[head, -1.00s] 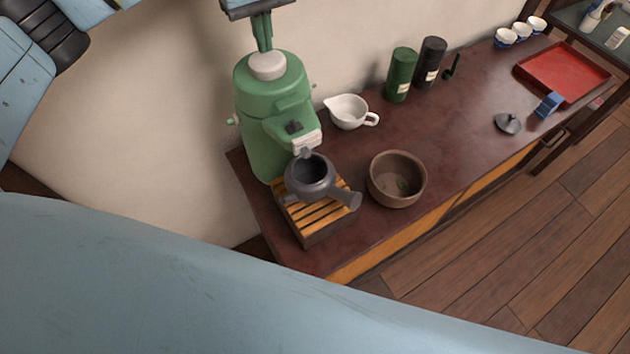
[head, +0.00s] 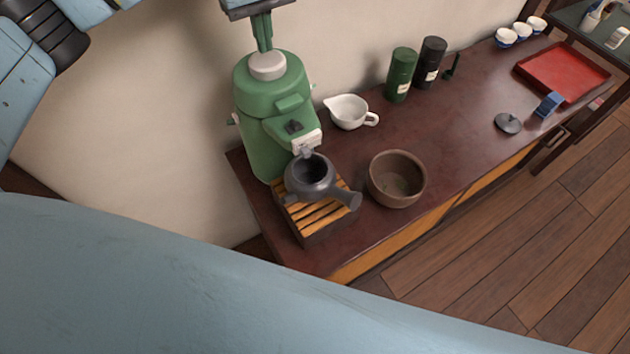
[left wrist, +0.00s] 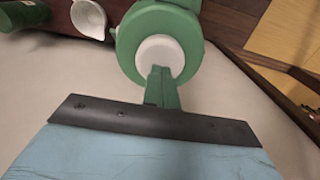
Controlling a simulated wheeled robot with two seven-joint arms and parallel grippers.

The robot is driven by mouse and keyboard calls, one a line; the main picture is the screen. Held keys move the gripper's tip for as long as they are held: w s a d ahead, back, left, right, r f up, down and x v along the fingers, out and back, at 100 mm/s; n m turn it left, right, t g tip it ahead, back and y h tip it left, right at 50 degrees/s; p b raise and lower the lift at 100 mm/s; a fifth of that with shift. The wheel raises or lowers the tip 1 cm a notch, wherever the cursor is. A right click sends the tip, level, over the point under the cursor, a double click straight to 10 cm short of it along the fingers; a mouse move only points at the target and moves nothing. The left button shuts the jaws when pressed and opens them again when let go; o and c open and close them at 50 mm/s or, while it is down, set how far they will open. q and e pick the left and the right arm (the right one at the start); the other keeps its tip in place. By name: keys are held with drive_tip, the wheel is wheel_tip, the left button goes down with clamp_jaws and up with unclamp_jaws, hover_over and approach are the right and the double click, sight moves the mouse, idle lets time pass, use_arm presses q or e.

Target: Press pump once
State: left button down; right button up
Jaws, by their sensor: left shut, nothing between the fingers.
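The green pump dispenser (head: 262,105) stands at the left end of the dark wooden counter, with a pale round pump button (head: 267,66) on top. My left gripper (head: 264,47) has green fingers, shut and empty, pointing down at the button from above. In the left wrist view the fingertips (left wrist: 162,72) overlap the near edge of the button (left wrist: 160,55); I cannot tell whether they touch it. A dark side-handled teapot (head: 309,176), open on top, sits under the spout on a slatted wooden stand (head: 318,215). My right gripper is not in view.
A brown bowl (head: 397,180) and a white spouted cup (head: 348,112) stand right of the dispenser. Green (head: 401,76) and black (head: 430,64) canisters stand by the wall. Farther right are a dark lid (head: 507,123), a blue block (head: 548,104) and a red tray (head: 562,72).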

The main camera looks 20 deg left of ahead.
sight(267, 59)
use_arm(q)
drive_tip(key=shift+f, duration=0.2)
idle(0.5)
drive_tip(key=shift+f+b, duration=1.35)
drive_tip(key=shift+f, duration=0.35)
drive_tip(key=shift+r, duration=0.1)
drive_tip(key=shift+r+p, duration=1.1)
drive_tip(key=shift+r, duration=0.65)
wheel_tip(267, 59, up, 6)
drive_tip(key=p, duration=0.3)
drive_tip(key=shift+p, duration=0.4)
